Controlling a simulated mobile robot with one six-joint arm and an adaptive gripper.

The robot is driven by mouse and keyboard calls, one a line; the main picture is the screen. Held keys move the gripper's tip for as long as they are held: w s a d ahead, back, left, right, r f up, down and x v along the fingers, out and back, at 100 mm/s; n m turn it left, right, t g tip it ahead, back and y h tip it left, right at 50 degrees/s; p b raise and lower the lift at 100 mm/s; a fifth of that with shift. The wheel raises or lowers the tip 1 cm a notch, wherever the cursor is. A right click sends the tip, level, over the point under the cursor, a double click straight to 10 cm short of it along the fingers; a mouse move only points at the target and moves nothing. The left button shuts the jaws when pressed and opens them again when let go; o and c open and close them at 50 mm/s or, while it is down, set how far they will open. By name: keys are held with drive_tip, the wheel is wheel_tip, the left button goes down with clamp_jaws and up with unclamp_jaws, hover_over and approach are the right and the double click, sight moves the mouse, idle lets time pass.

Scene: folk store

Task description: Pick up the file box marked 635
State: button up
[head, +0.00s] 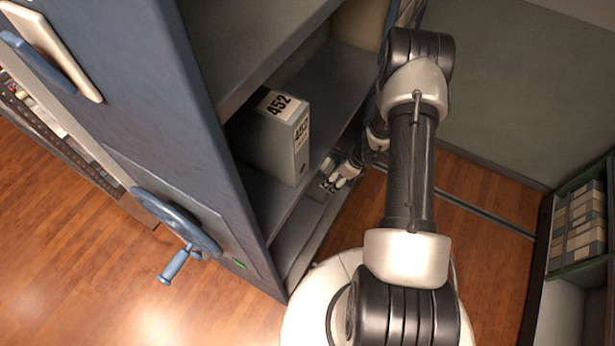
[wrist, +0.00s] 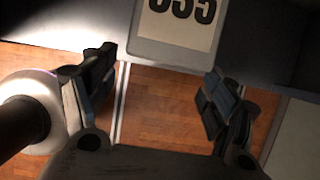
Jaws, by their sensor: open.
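In the wrist view a grey file box (wrist: 173,53) shows at the top edge, with a white label cut off by the frame. Its last digits read 35 and the first looks like a 6, though its top is out of view. My gripper (wrist: 158,92) is open, with one finger to the lower left of the box and one to its lower right. Nothing is between the fingers.
Another grey file box (head: 277,140), marked 452, stands on the shelf above my gripper. The blue shelving unit (head: 180,130) has a protruding handwheel (head: 178,225) on its end panel. A shelf with several boxes (head: 580,222) stands at the right. Wooden floor lies between.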

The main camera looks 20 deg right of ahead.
sight(325, 169)
drive_tip(key=w+a, duration=0.2)
drive_tip(key=w, duration=0.1)
drive_tip(key=shift+w+a, duration=0.2)
drive_tip(key=shift+a, duration=0.1)
drive_tip(key=x, duration=0.2)
drive_tip(key=shift+f+b, duration=0.35)
drive_tip(key=shift+f, duration=0.1)
clamp_jaws()
idle(0.4)
drive_tip(key=shift+w, duration=0.15)
